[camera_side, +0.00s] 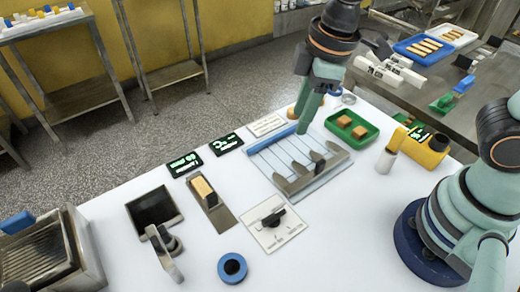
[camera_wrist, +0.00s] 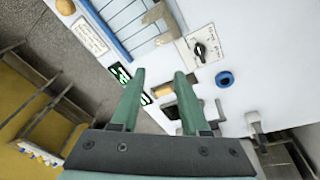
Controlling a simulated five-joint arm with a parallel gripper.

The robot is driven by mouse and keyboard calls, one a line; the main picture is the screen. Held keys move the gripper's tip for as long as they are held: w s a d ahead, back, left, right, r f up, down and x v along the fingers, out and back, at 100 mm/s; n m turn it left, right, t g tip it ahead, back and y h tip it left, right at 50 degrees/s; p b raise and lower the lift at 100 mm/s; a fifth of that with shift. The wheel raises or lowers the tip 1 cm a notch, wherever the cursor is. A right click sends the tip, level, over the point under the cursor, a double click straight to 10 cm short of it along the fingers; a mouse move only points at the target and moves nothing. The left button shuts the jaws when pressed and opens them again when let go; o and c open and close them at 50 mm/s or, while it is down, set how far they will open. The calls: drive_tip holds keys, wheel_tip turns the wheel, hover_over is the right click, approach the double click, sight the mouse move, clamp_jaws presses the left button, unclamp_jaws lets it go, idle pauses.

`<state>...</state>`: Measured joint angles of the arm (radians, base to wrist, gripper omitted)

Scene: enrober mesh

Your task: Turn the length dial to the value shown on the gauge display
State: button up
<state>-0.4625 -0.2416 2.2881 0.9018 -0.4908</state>
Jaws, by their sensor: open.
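The dial is a black knob on a white square plate (camera_side: 272,221) with small markings, near the front middle of the white table; it also shows in the wrist view (camera_wrist: 201,50), above and right of my fingers. Its marked values are too small to read. Dark displays with green text (camera_side: 185,164) and (camera_side: 226,143) stand behind it; their text is not clearly legible. My gripper (camera_side: 305,122) is open and empty, high over the back of the table by the wire frame, away from the dial. In the wrist view its two green fingers (camera_wrist: 160,77) are spread apart.
A wire frame with a blue bar (camera_side: 272,139) and grey wedges lies behind the dial. A block in a metal holder (camera_side: 203,190), a black square tray (camera_side: 153,208), a lever (camera_side: 165,255) and a blue ring (camera_side: 232,267) are nearby. A green tray (camera_side: 372,138) sits to the right.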

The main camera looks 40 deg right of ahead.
sight(274, 215)
drive_tip(key=s+a+f+n+g+h, duration=0.15)
drive_tip(key=s+a+f+n, duration=0.25)
drive_tip(key=a+f+n, duration=0.4)
drive_tip(key=shift+m+g+y, duration=0.25)
drive_tip(key=shift+m, duration=0.25)
drive_tip(key=f, duration=0.6)
drive_tip(key=a+f, duration=0.1)
drive_tip(key=f, duration=0.2)
drive_tip(key=shift+s+f, duration=0.2)
drive_tip(key=shift+f, duration=0.2)
clamp_jaws()
